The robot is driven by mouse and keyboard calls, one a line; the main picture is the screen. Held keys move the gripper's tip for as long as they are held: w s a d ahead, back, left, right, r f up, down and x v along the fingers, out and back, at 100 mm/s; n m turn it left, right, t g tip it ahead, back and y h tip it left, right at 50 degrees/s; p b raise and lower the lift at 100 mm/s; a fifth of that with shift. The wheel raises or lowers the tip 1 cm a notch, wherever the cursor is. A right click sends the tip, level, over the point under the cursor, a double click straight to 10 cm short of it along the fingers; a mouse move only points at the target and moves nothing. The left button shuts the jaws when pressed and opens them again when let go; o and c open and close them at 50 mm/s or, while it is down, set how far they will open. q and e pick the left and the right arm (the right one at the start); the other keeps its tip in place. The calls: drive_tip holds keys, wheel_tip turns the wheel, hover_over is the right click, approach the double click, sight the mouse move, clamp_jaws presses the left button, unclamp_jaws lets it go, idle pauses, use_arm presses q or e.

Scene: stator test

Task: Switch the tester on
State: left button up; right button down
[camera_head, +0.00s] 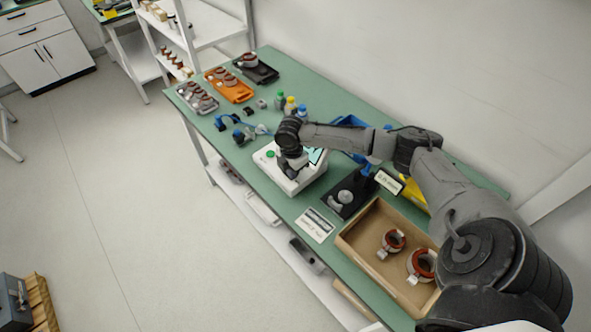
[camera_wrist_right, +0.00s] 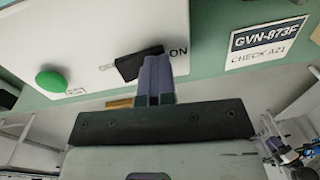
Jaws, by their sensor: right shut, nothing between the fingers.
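The white tester (camera_head: 272,171) stands on the green bench in the head view, partly hidden by my right arm. Its green button (camera_head: 270,154) and part of its screen (camera_head: 315,156) show. My right gripper (camera_head: 291,174) is over the tester's top, pointing down, shut and empty. In the right wrist view, the shut fingers (camera_wrist_right: 155,76) are at the right end of a black switch lever (camera_wrist_right: 138,63), beside the printed "ON" (camera_wrist_right: 178,51). I cannot tell whether they touch the lever. The green button (camera_wrist_right: 51,81) lies left of it. My left gripper is out of view.
A cardboard box (camera_head: 372,264) with two copper-wound stators is at the bench's near end, and a black stand (camera_head: 345,198) is between it and the tester. A printed card (camera_head: 315,225) lies by the front edge. Trays with parts, including an orange one (camera_head: 243,96), are at the far end.

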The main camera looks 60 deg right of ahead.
drive_tip(key=shift+w, duration=0.1)
drive_tip(key=shift+w+r, duration=0.1)
drive_tip(key=shift+w, duration=0.05)
drive_tip(key=shift+w+d+r+p, duration=0.2)
drive_tip(key=shift+w+p, duration=0.1)
drive_tip(key=shift+w, duration=0.25)
drive_tip(key=shift+s, duration=0.1)
drive_tip(key=r+p, duration=0.1)
drive_tip(key=p, duration=0.1)
drive_tip(key=r+p, duration=0.4)
drive_tip(key=shift+s+a, duration=0.1)
drive_tip(key=shift+s, duration=0.15)
wheel_tip(320, 180, up, 9)
drive_tip(key=s, duration=0.1)
drive_tip(key=shift+a, duration=0.2)
